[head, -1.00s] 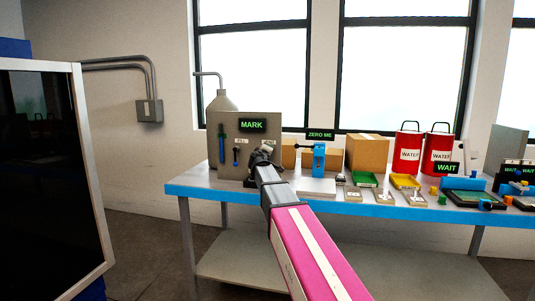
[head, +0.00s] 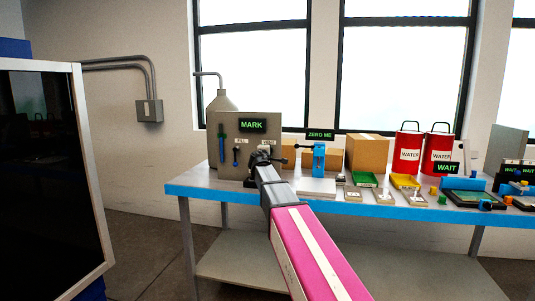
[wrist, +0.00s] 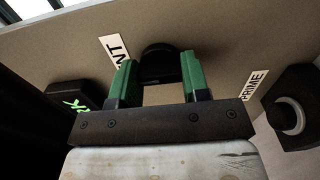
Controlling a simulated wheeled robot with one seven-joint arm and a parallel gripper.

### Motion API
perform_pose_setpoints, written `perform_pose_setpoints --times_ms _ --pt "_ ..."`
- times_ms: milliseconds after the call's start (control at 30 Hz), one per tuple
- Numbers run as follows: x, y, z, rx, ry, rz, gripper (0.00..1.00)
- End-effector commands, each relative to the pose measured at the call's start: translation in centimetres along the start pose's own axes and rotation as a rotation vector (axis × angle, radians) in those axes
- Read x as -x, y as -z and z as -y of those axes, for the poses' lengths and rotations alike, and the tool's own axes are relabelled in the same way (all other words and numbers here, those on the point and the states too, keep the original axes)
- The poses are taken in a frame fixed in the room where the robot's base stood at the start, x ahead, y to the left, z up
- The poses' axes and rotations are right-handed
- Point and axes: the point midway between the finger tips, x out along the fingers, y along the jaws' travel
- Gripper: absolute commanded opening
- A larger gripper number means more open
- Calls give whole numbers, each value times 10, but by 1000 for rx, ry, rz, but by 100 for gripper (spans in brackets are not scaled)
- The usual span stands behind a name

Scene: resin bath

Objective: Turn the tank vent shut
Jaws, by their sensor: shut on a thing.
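The tank vent is a dark round knob (wrist: 158,64) on a beige panel (head: 221,170), beside a white label ending in "NT" (wrist: 118,50). In the wrist view my gripper (wrist: 160,80) has its two green fingers on either side of this knob, shut on it. The label and panel look tilted in that view. In the head view my gripper (head: 262,157) is at the panel's lower right, and my arm hides part of the panel and the knob.
A green-lit MARK display (head: 252,125) sits on the panel, with a blue-handled lever (head: 222,148) at left. A PRIME label (wrist: 254,86) and a dark fitting (wrist: 290,118) are right in the wrist view. A blue stand (head: 319,158) stands close to the panel's right.

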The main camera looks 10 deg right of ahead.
Motion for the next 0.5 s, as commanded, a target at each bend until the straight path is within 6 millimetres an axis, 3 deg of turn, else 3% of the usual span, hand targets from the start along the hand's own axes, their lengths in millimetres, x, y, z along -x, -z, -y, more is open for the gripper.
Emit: perform_pose_setpoints --times_ms 233,267,300,500 --pt "0 0 0 3 0 -1 19" --pt "0 0 0 3 0 -1 52" --pt "0 0 0 3 0 -1 65" --pt "0 0 0 2 0 -1 68"
